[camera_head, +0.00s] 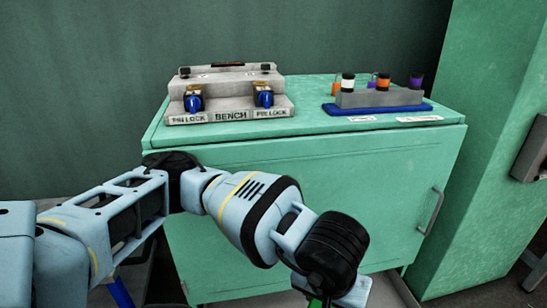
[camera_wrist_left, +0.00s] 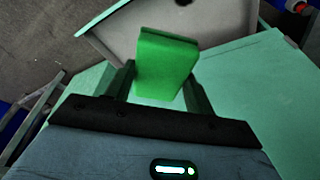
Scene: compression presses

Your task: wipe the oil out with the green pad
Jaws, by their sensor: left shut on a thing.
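The green pad (camera_wrist_left: 166,66) is held between the two dark fingers of my left gripper (camera_wrist_left: 160,86) in the left wrist view, and its broad face is turned to the camera. In the head view my left arm reaches in from the left and its wrist ends low in the picture, in front of the green cabinet. Only a sliver of green shows there at the bottom edge. A pale grey panel or tray (camera_wrist_left: 118,32) lies beyond the pad in the wrist view, with a dark spot near the top edge. I cannot tell whether that spot is oil. My right gripper is not in view.
On the green cabinet (camera_head: 320,205) stand a grey block labelled BENCH and PIN LOCK (camera_head: 230,92) with blue knobs, and a grey rack (camera_head: 378,98) of coloured bottles on a blue base (camera_head: 340,109). A handle (camera_head: 431,212) sticks out of the cabinet front.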

